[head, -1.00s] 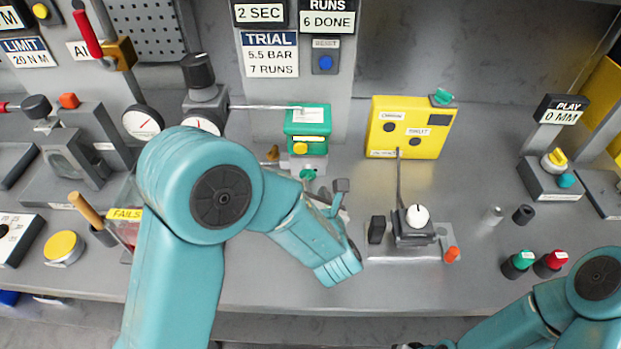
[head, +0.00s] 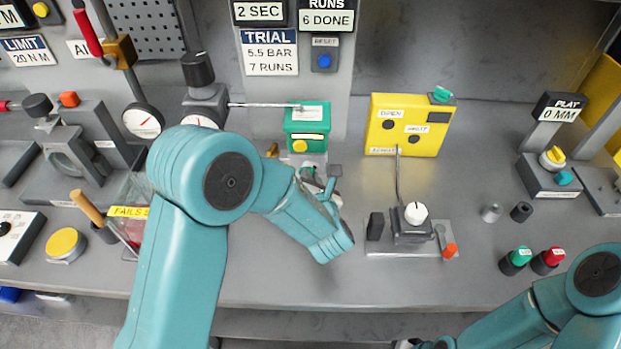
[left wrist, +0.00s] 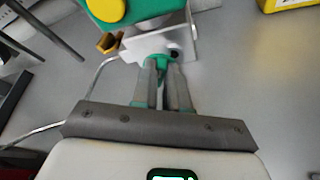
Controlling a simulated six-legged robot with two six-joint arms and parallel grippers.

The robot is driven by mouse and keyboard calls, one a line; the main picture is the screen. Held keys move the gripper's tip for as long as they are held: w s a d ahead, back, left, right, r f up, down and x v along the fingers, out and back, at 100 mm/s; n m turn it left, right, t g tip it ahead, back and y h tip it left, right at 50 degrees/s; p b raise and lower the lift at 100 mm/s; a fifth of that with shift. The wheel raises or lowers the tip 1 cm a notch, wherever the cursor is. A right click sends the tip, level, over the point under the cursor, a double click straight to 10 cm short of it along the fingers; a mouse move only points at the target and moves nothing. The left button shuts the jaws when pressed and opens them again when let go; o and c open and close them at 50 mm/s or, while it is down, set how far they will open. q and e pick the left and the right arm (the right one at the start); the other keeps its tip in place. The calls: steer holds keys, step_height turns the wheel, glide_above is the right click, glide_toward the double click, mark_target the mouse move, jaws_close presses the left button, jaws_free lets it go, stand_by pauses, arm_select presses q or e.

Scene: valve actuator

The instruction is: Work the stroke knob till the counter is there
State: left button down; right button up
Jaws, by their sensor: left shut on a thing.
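The counter sign (head: 326,19) at the top reads "RUNS 6 DONE". The trial sign (head: 270,52) below it reads "5.5 BAR, 7 RUNS". The green actuator box (head: 307,120) with a yellow button stands under these signs. My left gripper (head: 318,182) is just below the box, partly hidden by its own wrist. In the left wrist view its two fingers (left wrist: 162,82) are shut on a small green knob (left wrist: 157,62) in front of a white bracket under the box. No label on this knob is readable. My right arm enters at lower right; its fingers are out of the picture.
A yellow box (head: 408,125) stands right of the actuator, with a lever unit with a white knob (head: 415,213) before it. Green (head: 518,258) and red (head: 550,259) buttons are at right. A gauge (head: 143,120) is at left. The bench front is clear.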

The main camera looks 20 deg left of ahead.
arm_select(q)
steer(key=shift+a+f+n+h+b, duration=0.15)
steer(key=shift+n+h+b, duration=0.3)
steer(key=shift+b, duration=0.95)
steer(key=shift+a+r+n+h+b, duration=0.1)
steer(key=shift+n+h+b, duration=0.35)
steer(key=shift+b, duration=0.95)
steer(key=shift+a+f+n+h+b, duration=0.15)
steer(key=shift+n+b, duration=0.55)
steer(key=shift+b, duration=0.7)
steer(key=shift+s+a+r+n+h+b, duration=0.1)
steer(key=shift+r+n+h+b, duration=0.35)
steer(key=shift+b, duration=0.5)
steer(key=c, duration=1.1)
jaws_free()
steer(key=shift+f, duration=0.1)
steer(key=shift+c, duration=0.2)
steer(key=p+v, duration=0.1)
steer(key=v, duration=1.5)
steer(key=shift+s+f, duration=0.2)
steer(key=shift+s, duration=0.05)
